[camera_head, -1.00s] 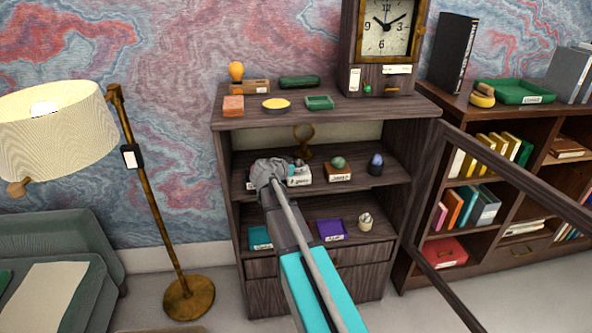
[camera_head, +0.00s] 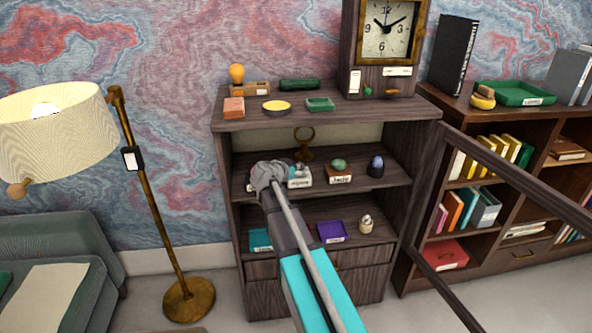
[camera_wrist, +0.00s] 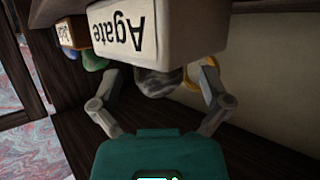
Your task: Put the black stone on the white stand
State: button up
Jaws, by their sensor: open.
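The white stand (camera_wrist: 175,32), labelled "Agate", fills the top of the wrist view, which shows it upside down. It also shows on the cabinet's middle shelf in the head view (camera_head: 300,182). The dark grey-black stone (camera_wrist: 158,83) with pale streaks appears at the stand's top side, seemingly resting on it. My gripper (camera_wrist: 160,76) is open, with one finger on each side of the stone; there seems to be a gap at both sides. In the head view my arm and gripper hide much of this spot.
A brown stand (camera_head: 338,178) with a green stone (camera_head: 338,164) and a blue stone (camera_head: 377,161) sit right of the white stand. A brass ring ornament (camera_head: 303,140) stands behind. The open cabinet door frame (camera_head: 520,178) juts out at the right.

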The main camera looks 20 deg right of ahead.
jog(key=shift+r, duration=0.1)
jog(key=shift+r, duration=0.1)
jog(key=p+v, duration=0.4)
jog(key=v, duration=0.8)
jog(key=shift+p, duration=0.4)
jog(key=shift+s, duration=0.1)
jog(key=s+a+f+n+g+y, duration=0.3)
jog(key=s+a+f+n+y, duration=0.2)
jog(key=s, duration=0.5)
jog(key=s+a+f+n+g+y, duration=0.3)
jog(key=s+a+f+n+y, duration=0.3)
jog(key=s+a, duration=0.2)
jog(key=s, duration=0.2)
jog(key=shift+s+f+n+g+y, duration=0.25)
jog(key=shift+f+n+g+y, duration=0.05)
jog(key=shift+n+g+y, duration=0.1)
